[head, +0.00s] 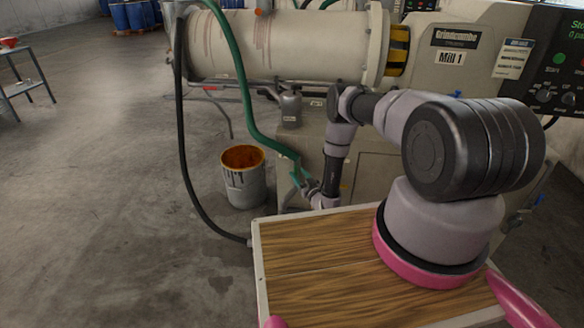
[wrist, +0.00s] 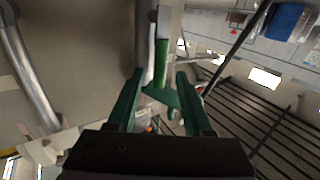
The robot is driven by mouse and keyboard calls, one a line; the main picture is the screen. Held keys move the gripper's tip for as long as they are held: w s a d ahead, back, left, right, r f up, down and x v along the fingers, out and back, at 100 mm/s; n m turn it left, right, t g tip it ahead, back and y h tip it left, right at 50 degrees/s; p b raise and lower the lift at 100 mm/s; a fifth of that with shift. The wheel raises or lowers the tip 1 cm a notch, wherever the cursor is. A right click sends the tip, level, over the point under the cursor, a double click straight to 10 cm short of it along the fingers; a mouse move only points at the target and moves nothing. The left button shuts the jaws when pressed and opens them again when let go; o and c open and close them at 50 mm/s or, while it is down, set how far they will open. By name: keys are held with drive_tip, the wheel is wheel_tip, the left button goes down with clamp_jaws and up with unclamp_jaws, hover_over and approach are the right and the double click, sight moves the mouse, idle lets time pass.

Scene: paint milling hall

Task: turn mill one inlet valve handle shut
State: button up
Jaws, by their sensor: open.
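A green bar-like part (wrist: 161,62) runs beside a pale grey pipe and shows between and beyond the fingertips. I cannot tell for sure whether it is the valve handle or the hose. It does not look clamped. In the head view the inlet valve handle cannot be made out, as the gripper and hose crowd that spot.
An orange-stained paint bucket (head: 244,178) stands on the floor left of my gripper. A black hose (head: 184,150) hangs down to its left. The mill's control panel (head: 560,70) is at upper right. The floor at left is mostly clear, with a small table (head: 28,85) farther off.

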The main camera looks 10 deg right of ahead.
drive_tip(key=x, duration=0.6)
clamp_jaws()
idle(1.4)
